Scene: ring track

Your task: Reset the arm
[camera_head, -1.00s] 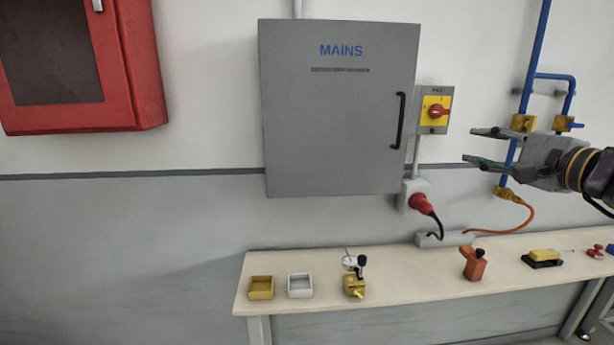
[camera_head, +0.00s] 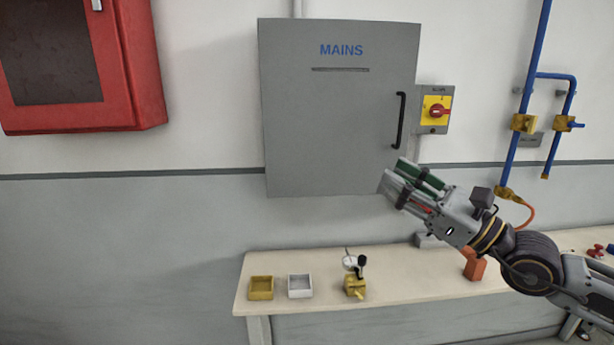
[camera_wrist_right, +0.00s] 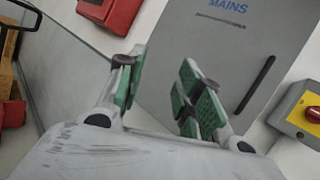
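My right gripper (camera_head: 396,175) is in front of the lower right corner of the grey MAINS cabinet (camera_head: 330,110), pointing up and left. It is open and empty. In the right wrist view its two green-padded fingers (camera_wrist_right: 160,76) stand apart with nothing between them. The cabinet door is shut, with a black handle (camera_head: 399,120) on its right side. My right arm hides the red plug area and part of the bench. My left gripper is not in view.
A yellow switch with a red knob (camera_head: 436,110) is right of the cabinet. A bench (camera_head: 420,290) below holds a yellow tray (camera_head: 261,288), a white tray (camera_head: 300,286), a brass gauge fixture (camera_head: 354,285) and an orange block (camera_head: 474,266). Blue pipes (camera_head: 530,75) run at right; a red cabinet (camera_head: 140,65) hangs left.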

